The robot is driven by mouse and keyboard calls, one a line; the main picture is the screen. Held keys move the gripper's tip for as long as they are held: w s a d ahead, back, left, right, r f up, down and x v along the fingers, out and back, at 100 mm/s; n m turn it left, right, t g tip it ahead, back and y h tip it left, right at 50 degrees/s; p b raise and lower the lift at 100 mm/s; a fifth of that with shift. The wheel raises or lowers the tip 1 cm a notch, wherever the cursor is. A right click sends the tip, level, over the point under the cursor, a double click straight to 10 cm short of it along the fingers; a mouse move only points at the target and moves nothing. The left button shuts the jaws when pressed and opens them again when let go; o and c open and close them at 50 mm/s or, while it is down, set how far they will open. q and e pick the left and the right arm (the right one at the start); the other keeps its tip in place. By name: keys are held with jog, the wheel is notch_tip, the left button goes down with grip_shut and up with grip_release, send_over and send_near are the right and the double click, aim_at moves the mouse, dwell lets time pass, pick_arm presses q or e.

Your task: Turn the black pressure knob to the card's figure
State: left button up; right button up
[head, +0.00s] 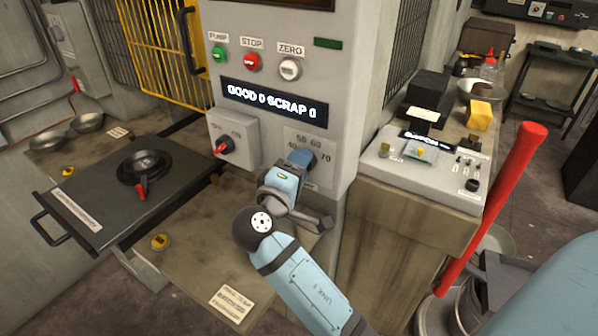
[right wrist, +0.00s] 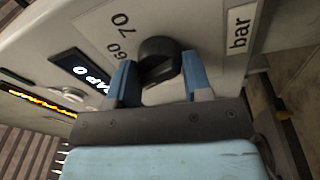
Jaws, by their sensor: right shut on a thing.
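The black pressure knob (right wrist: 158,62) shows in the right wrist view on a pale dial plate with figures such as 60 and 70 and a "bar" label (right wrist: 240,28). My right gripper (right wrist: 160,82) is shut on the knob, one blue finger on each side. In the head view my right gripper (head: 300,160) reaches the dial plate (head: 318,143) low on the grey machine front and hides the knob. The knob's pointer cannot be made out. A white printed card (head: 232,302) lies on the bench front, too small to read. My left gripper is not in view.
Left of the dial is a switch box (head: 233,140) with a red handle. A black sliding plate (head: 110,195) holds a round die. Pump, stop and zero buttons sit above the display (head: 272,98).

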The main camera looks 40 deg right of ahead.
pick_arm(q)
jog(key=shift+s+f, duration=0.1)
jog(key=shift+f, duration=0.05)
pick_arm(e)
jog(key=o, duration=0.9)
jog(key=shift+f, duration=0.1)
